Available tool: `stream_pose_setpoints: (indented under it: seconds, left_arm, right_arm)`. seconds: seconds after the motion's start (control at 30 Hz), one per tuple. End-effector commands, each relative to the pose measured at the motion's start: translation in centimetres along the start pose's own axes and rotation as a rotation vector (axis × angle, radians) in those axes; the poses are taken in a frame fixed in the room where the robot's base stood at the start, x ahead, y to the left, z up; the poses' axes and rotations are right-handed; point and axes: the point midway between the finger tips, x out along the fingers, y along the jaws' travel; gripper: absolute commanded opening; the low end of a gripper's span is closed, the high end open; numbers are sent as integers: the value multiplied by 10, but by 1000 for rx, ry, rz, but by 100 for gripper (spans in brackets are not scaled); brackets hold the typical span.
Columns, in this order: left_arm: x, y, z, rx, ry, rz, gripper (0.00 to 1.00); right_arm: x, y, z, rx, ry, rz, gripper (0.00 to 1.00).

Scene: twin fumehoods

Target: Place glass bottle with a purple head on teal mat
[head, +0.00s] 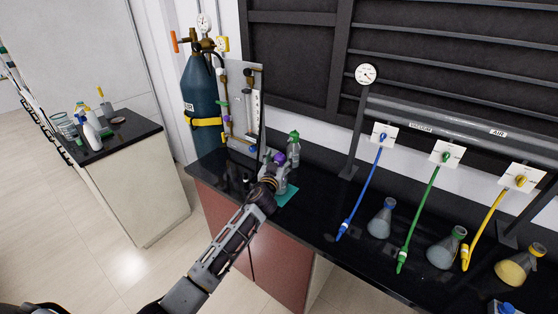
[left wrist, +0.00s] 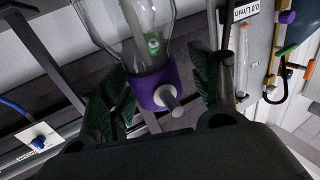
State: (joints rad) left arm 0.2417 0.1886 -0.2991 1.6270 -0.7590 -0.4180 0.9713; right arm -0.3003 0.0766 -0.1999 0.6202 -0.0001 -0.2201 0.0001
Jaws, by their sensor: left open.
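The glass bottle's purple head (head: 280,158) shows at my left gripper (head: 273,168), at the left part of the black bench. In the left wrist view the purple head (left wrist: 152,88) and the clear glass body (left wrist: 147,32) lie between the two fingers of my left gripper (left wrist: 160,76). The fingers have green pads and stand apart, with gaps beside the purple head. The teal mat (head: 288,196) lies on the bench right by the gripper and is partly covered. I cannot tell whether the bottle's base rests on it. My right gripper is not in view.
A green-capped bottle (head: 293,146) stands close behind. A blue gas cylinder (head: 201,105) and a tube panel (head: 243,105) stand to the left. Several flasks (head: 380,221) and hanging hoses (head: 361,190) occupy the bench's right. Bare bench (head: 318,213) lies right of the mat.

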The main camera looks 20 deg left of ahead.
Motion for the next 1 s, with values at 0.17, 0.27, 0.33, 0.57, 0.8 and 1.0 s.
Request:
stream_pose_setpoints:
  seconds: [0.17,0.27,0.33,0.57,0.8,1.0]
  left_arm:
    - [-1,0,0,0,0,0,63]
    - [-4,0,0,0,0,0,63]
    - [-7,0,0,0,0,0,63]
    - [-25,0,1,0,-1,0,63]
    - [-48,0,1,0,0,0,63]
    - [-66,0,1,0,0,0,63]
  right_arm:
    - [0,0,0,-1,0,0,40]
    - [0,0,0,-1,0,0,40]
    - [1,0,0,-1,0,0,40]
    - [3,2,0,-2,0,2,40]
    - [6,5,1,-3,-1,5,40]
    - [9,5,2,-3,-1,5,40]
